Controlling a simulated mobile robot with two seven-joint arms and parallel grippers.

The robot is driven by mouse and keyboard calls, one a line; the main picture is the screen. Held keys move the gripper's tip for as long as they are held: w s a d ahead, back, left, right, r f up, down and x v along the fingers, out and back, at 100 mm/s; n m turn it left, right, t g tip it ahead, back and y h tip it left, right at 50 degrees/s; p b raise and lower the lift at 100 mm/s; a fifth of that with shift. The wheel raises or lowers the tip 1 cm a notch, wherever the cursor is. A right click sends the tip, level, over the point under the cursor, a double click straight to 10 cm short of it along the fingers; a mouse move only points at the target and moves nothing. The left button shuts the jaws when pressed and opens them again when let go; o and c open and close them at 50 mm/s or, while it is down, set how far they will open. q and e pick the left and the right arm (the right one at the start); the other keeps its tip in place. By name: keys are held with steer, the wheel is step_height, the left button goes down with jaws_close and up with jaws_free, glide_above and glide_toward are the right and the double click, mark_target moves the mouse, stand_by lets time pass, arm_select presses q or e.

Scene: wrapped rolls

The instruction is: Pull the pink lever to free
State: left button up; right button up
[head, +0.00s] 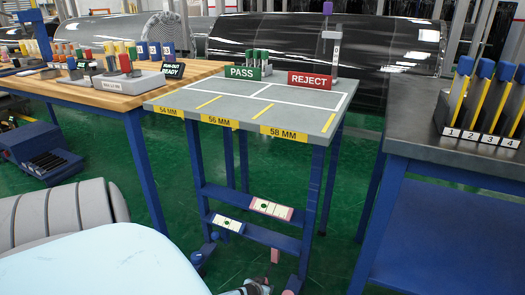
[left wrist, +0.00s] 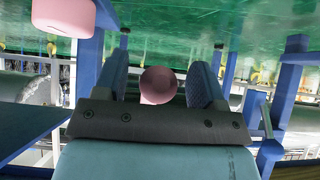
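The pink lever's round end (left wrist: 158,83) shows in the left wrist view, between the two fingers of my left gripper (left wrist: 160,88). There is a visible gap on each side, so the fingers are open around it in the picture; whether it lies fully between them in depth I cannot tell. In the head view a pink knob (head: 275,256) stands low under the grey table, just above a dark and grey shape at the bottom edge that seems to be my left gripper (head: 258,288). A second pink block (left wrist: 62,17) shows at the wrist view's top left. My right gripper is not in view.
The grey-topped table (head: 230,103) has blue legs and lower bars close around the lever. Label plates (head: 270,208) sit on the bars. A wooden bench (head: 130,85) stands left, a dark-topped bench (head: 425,130) right. Green floor is free between the tables.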

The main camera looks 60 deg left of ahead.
arm_select(q)
steer(key=shift+w+a+r, duration=0.1)
steer(key=shift+r, duration=0.35)
steer(key=p+v, duration=0.7)
steer(key=v, duration=0.6)
steer(key=shift+s+d+p, duration=0.2)
steer(key=shift+s+p, duration=0.1)
steer(key=shift+p, duration=0.05)
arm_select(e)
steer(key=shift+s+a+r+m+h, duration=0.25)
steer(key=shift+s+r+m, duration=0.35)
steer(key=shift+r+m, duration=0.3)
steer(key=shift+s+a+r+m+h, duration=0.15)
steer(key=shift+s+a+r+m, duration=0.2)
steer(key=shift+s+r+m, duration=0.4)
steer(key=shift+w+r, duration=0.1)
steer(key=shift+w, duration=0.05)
